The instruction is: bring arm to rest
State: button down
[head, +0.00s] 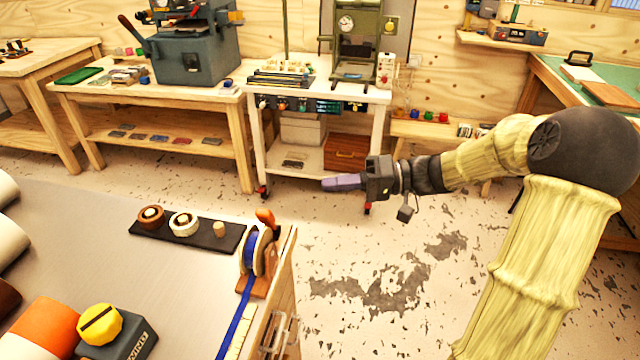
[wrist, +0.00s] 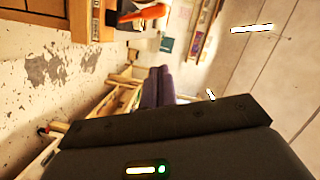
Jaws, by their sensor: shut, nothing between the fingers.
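My arm reaches in from the right of the head view, bent at a dark elbow joint, with pale yellow covered links. My gripper (head: 326,184) points left and is held in the air over open floor, to the right of the near table. Its purple-grey fingers are shut together with nothing between them. They also show closed in the wrist view (wrist: 157,86). The gripper touches nothing that I can see.
The near grey table (head: 100,215) holds a blue ribbon dispenser (head: 257,255), a dark tray of rolls (head: 187,228) and a yellow-knobbed device (head: 100,325). A white wheeled cart (head: 375,96) stands behind my gripper. Benches line the wall. The speckled floor (head: 390,270) is clear.

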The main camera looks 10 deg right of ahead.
jog(key=shift+d, duration=0.2)
jog(key=s+a+f+m+g+h, duration=0.25)
jog(key=s+f+h, duration=0.4)
jog(key=f, duration=0.35)
jog(key=s+d+f+m+t+h, duration=0.1)
jog(key=s+d+f+t+h, duration=0.1)
jog(key=s+d+f+h, duration=0.6)
notch_tip(320, 180, up, 18)
jog(key=a+t+h+p, duration=0.1)
jog(key=h+p, duration=0.1)
jog(key=p, duration=1.2)
jog(key=shift+w+p, duration=0.25)
jog(key=shift+p, duration=0.05)
jog(key=shift+a, duration=0.1)
